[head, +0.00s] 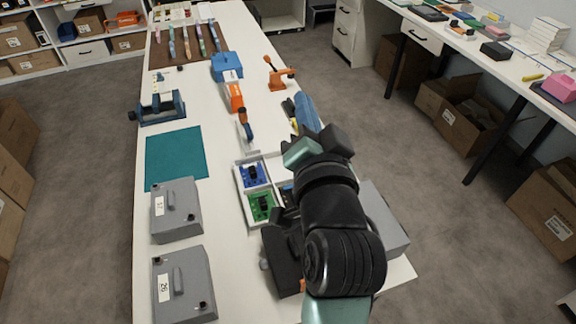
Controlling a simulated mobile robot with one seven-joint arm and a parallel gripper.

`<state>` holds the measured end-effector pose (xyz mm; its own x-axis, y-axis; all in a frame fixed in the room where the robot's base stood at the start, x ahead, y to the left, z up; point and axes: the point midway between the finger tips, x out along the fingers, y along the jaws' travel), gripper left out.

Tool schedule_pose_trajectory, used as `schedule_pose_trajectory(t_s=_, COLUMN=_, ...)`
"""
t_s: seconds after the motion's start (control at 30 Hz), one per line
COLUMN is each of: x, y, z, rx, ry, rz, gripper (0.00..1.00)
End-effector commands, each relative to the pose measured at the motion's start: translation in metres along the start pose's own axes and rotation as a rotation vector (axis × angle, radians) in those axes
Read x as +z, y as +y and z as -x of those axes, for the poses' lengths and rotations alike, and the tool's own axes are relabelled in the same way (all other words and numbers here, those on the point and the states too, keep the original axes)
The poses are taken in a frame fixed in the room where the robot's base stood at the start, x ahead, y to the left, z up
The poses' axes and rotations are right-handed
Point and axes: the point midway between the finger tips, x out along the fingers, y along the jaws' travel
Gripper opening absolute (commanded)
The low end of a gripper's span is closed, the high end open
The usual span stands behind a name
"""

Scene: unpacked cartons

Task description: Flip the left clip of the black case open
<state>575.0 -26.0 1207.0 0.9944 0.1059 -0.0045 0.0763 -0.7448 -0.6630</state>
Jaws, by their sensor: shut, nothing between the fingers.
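A black case (282,262) lies at the near part of the white table, partly covered on its right by my arm. A small grey piece (264,265) shows at its left edge, and a small orange piece (301,286) shows near its lower right. I cannot tell which of these is a clip, or whether the left clip is open or shut. My arm fills the lower middle of the head view, and my gripper's fingers are hidden behind it.
Two grey boxes (176,210) (184,285) stand left of the case, and another grey box (386,222) is right of my arm. A white tray (240,190) with circuit boards lies just beyond. A teal mat (174,157) lies farther left.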

Motion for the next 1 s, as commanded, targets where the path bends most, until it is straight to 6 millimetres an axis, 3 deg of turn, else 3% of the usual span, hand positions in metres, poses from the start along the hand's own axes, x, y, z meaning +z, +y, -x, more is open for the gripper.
schedule_pose_trajectory(t_s=0.03, x=0.044, y=0.045, z=0.004, rx=0.075, ry=-0.1, rz=-0.13, gripper=0.0)
schedule_pose_trajectory(t_s=0.1, x=0.094, y=0.091, z=0.015, rx=0.162, ry=-0.21, rz=-0.312, gripper=0.0)
schedule_pose_trajectory(t_s=0.2, x=0.151, y=0.138, z=0.039, rx=0.273, ry=-0.316, rz=-0.529, gripper=0.0)
schedule_pose_trajectory(t_s=0.3, x=0.188, y=0.165, z=0.06, rx=0.352, ry=-0.377, rz=-0.678, gripper=0.0)
schedule_pose_trajectory(t_s=0.43, x=0.207, y=0.178, z=0.073, rx=0.398, ry=-0.407, rz=-0.767, gripper=0.0)
schedule_pose_trajectory(t_s=0.73, x=0.209, y=0.179, z=0.073, rx=0.4, ry=-0.409, rz=-0.773, gripper=0.0)
schedule_pose_trajectory(t_s=1.0, x=0.22, y=0.182, z=0.053, rx=0.398, ry=-0.41, rz=-0.77, gripper=0.0)
